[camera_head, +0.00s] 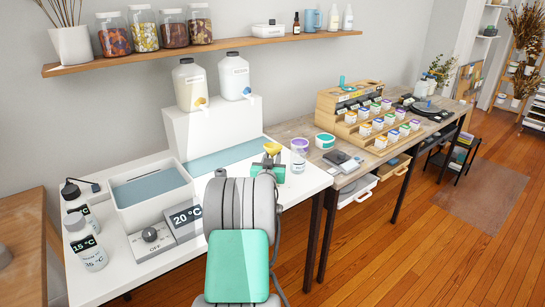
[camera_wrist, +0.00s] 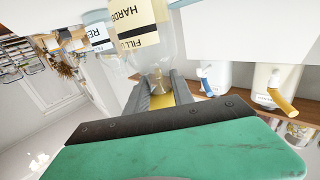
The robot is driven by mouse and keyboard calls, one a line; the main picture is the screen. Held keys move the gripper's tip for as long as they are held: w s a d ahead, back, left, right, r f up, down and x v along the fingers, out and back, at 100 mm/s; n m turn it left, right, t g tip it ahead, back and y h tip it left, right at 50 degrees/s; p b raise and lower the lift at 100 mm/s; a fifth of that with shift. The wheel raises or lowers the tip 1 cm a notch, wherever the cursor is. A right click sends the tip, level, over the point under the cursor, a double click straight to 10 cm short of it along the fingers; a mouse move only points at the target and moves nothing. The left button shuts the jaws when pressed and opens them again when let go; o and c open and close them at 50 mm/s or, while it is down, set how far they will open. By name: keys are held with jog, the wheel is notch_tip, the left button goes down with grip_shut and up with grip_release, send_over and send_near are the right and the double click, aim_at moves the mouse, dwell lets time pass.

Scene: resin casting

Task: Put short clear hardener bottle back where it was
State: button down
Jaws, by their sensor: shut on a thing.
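In the wrist view my gripper (camera_wrist: 160,84) is shut on a clear bottle (camera_wrist: 168,62) near its narrow neck. The bottle has a cream label (camera_wrist: 138,20) with the partly visible words "HARD" and "FILL", upside down in this view. A yellow part shows between and behind the fingers. In the head view my arm hides most of my gripper (camera_head: 270,163) and the bottle. Only a yellow top (camera_head: 273,149) shows, above the right part of the white table (camera_head: 225,180). I cannot tell whether the bottle touches the table.
Left of my arm are a water bath (camera_head: 115,190) and a 20 °C control box (camera_head: 183,220). Two tap dispensers (camera_head: 190,85) (camera_head: 234,78) stand on a white stand behind. A purple-lidded cup (camera_head: 299,158) stands close right. Bottles (camera_head: 88,250) stand at far left.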

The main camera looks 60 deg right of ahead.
jog(key=shift+b, duration=0.3)
jog(key=c, duration=1.1)
grip_release()
jog(key=shift+r, duration=0.15)
jog(key=v, duration=1.2)
